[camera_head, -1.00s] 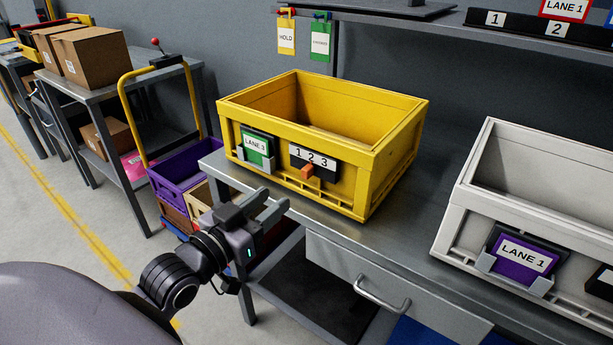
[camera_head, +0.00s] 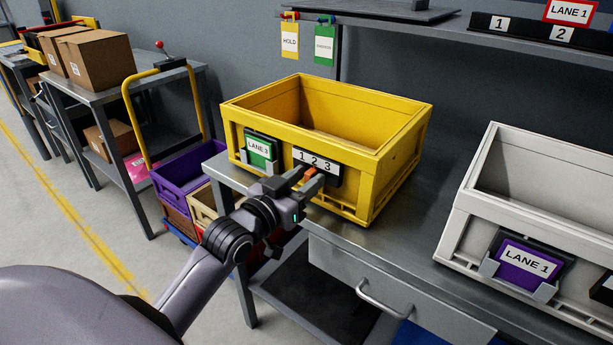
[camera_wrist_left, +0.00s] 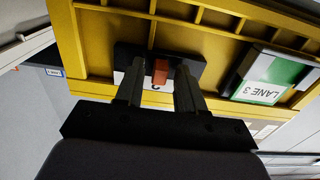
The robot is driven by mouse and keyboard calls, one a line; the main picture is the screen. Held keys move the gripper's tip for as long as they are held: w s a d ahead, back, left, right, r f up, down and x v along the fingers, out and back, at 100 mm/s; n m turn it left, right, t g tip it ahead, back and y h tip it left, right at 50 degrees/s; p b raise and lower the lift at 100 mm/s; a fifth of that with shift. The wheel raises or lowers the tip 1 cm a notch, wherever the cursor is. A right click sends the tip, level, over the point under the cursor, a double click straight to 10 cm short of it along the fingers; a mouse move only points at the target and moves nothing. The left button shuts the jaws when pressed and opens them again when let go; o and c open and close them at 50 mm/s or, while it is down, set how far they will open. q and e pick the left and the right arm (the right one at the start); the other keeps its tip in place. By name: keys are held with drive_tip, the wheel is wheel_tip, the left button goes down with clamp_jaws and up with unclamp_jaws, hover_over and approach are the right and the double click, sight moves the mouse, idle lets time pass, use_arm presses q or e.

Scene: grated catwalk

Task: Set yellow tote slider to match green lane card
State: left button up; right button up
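The yellow tote (camera_head: 385,165) stands on the grey bench. Its front carries a green card (camera_head: 258,150) reading LANE 3 and, to the right of that, a dark plate with the numbers 1 2 3 (camera_head: 316,161). An orange slider tab (camera_head: 310,172) sits on the plate below the numbers, about under the 2, partly hidden by my left gripper (camera_head: 301,183). In the left wrist view, the tab (camera_wrist_left: 161,71) is between the open fingers of my left gripper (camera_wrist_left: 158,85), with a gap on each side. The green card shows in that view too (camera_wrist_left: 272,78). My right gripper is out of view.
A white tote (camera_head: 455,225) with a purple LANE 1 card (camera_head: 526,262) stands at the right of the bench. A drawer handle (camera_head: 383,302) sticks out below. A cart with a purple bin (camera_head: 187,173) stands at left.

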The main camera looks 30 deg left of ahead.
sight(328, 177)
use_arm(q)
drive_tip(key=c, duration=0.6)
drive_tip(key=shift+s+d+f+p, duration=0.15)
drive_tip(key=shift+d+p, duration=0.35)
drive_tip(key=shift+d, duration=1)
idle(0.5)
drive_tip(key=o, duration=0.6)
